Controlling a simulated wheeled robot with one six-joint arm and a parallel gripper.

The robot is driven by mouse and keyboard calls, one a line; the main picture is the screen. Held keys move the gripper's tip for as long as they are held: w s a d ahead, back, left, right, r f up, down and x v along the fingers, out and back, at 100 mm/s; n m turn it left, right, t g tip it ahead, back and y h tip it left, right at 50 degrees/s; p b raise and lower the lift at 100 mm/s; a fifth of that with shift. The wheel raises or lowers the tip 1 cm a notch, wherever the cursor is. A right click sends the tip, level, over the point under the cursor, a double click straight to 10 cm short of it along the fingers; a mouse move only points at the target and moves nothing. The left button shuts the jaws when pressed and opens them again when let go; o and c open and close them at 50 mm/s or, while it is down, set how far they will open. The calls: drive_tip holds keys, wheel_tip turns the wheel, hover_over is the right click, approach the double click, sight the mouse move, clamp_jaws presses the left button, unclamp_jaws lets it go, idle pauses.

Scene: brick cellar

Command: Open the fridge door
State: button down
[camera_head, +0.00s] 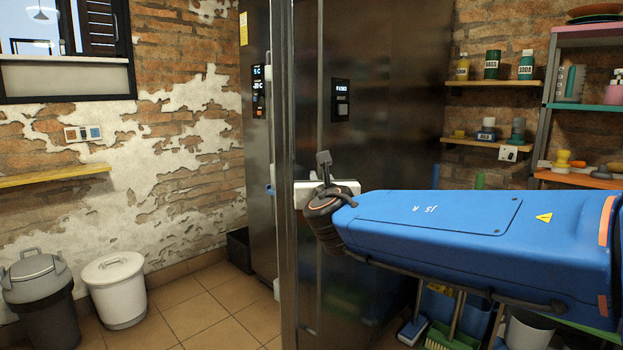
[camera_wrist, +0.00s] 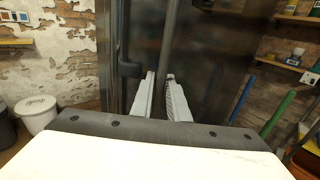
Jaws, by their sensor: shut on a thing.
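The fridge (camera_head: 390,80) is tall, dark and metallic, with a small display on its front. A long, light vertical metal edge (camera_head: 285,120) runs down its left side in the head view. In the wrist view the dark door face (camera_wrist: 215,50) fills the middle, with a slim vertical handle bar (camera_wrist: 168,40) in front of it. My gripper (camera_wrist: 163,100) is shut on this bar, one pale finger on each side. In the head view my gripper (camera_head: 325,187) is at the door, partly hidden by my blue arm. I cannot tell how far the door stands from the frame.
A second dark panel with a lit display (camera_head: 258,90) stands left of the edge. A grey bin (camera_head: 38,280) and a white bin (camera_head: 115,290) stand at left. Brooms (camera_head: 450,325) and a shelf rack (camera_head: 550,100) are at right. Tiled floor is clear at lower left.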

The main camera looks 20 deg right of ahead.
drive_tip(key=shift+s+d+r, duration=0.1)
drive_tip(key=shift+s+d, duration=0.55)
drive_tip(key=shift+s, duration=0.15)
drive_tip(key=c, duration=1.8)
unclamp_jaws()
drive_tip(key=shift+s, duration=0.15)
drive_tip(key=v, duration=1.7)
